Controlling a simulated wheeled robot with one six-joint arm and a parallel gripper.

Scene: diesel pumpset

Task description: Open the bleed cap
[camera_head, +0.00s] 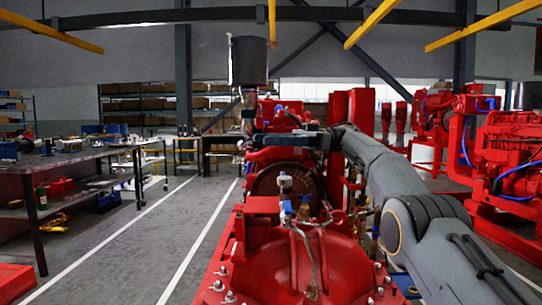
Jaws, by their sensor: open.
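The red diesel pumpset (290,265) fills the lower middle of the view, with bolts around its near flange. I cannot tell for sure which part is the bleed cap. A small white fitting (284,182) and a small brass-and-blue fitting (305,205) stand upright on top of the pump, with thin pipes beside them. My arm reaches in from the lower right. My gripper (262,135) is open, dark and seen side on, pointing left above and beyond these fittings. Nothing shows between its fingers, and it appears apart from the fittings.
A dark cylinder on a pipe (248,62) rises behind my gripper. A workbench (75,160) with tools stands at the left. Other red engines (510,150) stand at the right. The grey floor (150,235) left of the pumpset is clear, with white lines.

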